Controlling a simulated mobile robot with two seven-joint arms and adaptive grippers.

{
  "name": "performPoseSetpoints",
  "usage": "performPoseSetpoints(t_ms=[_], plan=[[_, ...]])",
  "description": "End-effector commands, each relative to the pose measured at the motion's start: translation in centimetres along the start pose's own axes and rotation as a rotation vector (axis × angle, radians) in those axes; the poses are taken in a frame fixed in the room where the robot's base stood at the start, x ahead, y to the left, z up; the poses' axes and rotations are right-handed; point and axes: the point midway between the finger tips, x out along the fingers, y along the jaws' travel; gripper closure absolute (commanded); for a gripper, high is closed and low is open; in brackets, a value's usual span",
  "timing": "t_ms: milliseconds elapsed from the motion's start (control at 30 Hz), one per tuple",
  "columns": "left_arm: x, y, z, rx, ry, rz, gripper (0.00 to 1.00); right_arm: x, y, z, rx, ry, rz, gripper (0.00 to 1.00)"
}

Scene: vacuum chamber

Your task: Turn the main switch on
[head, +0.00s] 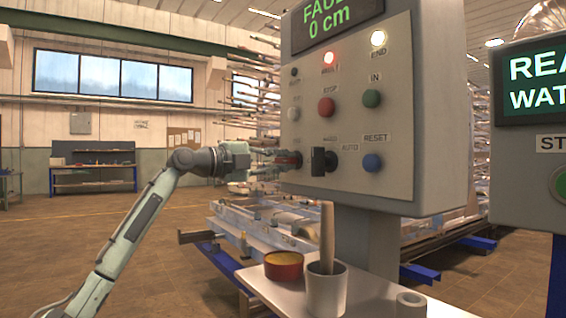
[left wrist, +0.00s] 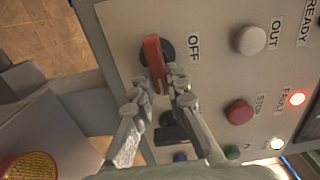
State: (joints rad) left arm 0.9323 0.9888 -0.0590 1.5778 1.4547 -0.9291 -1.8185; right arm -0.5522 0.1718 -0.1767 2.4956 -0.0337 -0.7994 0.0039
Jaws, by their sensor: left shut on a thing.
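The main switch has a red handle on a dark round base, at the lower left of the grey control panel (head: 440,110). In the left wrist view the red handle (left wrist: 154,58) stands out from the panel face, with an OFF label beside its base. My left gripper (left wrist: 160,84) is shut on this handle, one finger on each side. In the head view my left gripper (head: 277,161) is at the panel's left edge and partly covers the switch (head: 289,158). My right gripper is in neither view.
A black selector knob (head: 323,161) sits right beside the switch. A red STOP button (head: 326,107), a green IN button (head: 371,98) and a blue RESET button (head: 372,163) are close by. Below is a bench with a cup (head: 326,292) and a red tin (head: 284,266).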

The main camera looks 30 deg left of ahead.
Motion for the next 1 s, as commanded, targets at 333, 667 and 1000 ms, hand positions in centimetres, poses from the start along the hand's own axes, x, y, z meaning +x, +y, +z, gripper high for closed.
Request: performPoseSetpoints(t_ms=[333, 667, 1000], plan=[[0.01, 0.06, -0.03, 0.03, 0.001, 0.001, 1.0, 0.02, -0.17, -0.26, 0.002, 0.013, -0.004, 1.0], [0.02, 0.08, -0.04, 0.029, 0.001, 0.001, 0.74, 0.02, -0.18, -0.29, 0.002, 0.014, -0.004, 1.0], [-0.02, 0.07, -0.01, 0.028, 0.0, 0.001, 0.66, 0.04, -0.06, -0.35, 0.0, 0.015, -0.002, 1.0]])
